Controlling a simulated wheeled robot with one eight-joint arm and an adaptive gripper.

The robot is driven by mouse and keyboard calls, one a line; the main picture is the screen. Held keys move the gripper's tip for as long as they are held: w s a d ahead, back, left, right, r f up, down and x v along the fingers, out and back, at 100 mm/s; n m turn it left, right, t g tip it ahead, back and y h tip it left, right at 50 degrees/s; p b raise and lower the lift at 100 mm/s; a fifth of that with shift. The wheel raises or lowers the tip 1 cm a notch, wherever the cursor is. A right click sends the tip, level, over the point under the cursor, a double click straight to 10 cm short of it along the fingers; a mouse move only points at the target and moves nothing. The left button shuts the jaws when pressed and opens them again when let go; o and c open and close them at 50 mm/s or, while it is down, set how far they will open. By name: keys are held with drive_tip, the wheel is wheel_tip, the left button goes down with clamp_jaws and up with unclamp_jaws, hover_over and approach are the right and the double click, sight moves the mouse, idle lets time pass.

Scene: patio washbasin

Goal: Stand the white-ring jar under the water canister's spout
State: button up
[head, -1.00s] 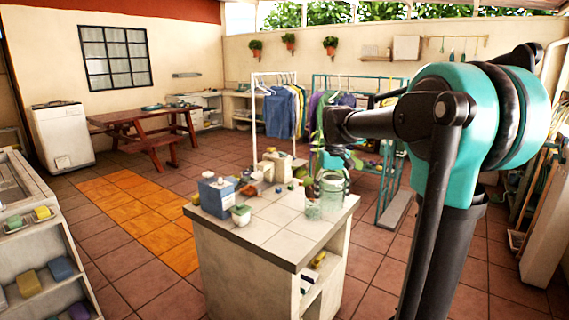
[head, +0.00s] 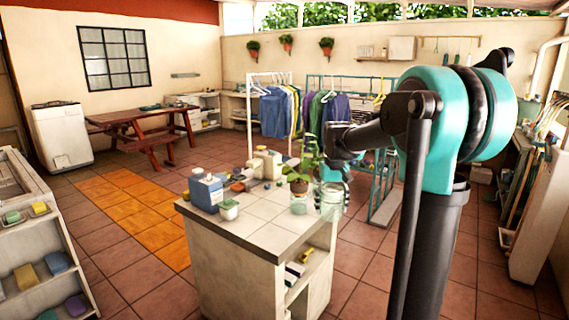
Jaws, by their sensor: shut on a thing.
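My gripper (head: 340,182) is shut on a clear, pale-green glass jar (head: 330,203), upright at the right edge of the counter. I cannot tell whether the jar touches the counter top, and no ring colour can be made out on it. A smaller glass jar (head: 298,204) stands just left of it. A blue-and-white box-shaped container (head: 207,192) stands at the counter's left end; it may be the water canister, but its spout is not clear. A pale canister (head: 268,164) stands at the back.
The tiled counter (head: 262,226) has bare room at its front middle. A potted plant (head: 299,184) stands behind the small jar, close to my gripper. Clothes racks (head: 372,188) stand behind.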

drive_tip(key=d+f, duration=0.1)
drive_tip(key=f, duration=1.2)
drive_tip(key=w+d+f+m, duration=0.1)
drive_tip(key=d+f, duration=0.1)
drive_tip(key=f, duration=1.1)
drive_tip(key=shift+w+d+f+m, duration=0.25)
drive_tip(key=shift+f+m, duration=0.05)
drive_tip(key=shift+f, duration=0.05)
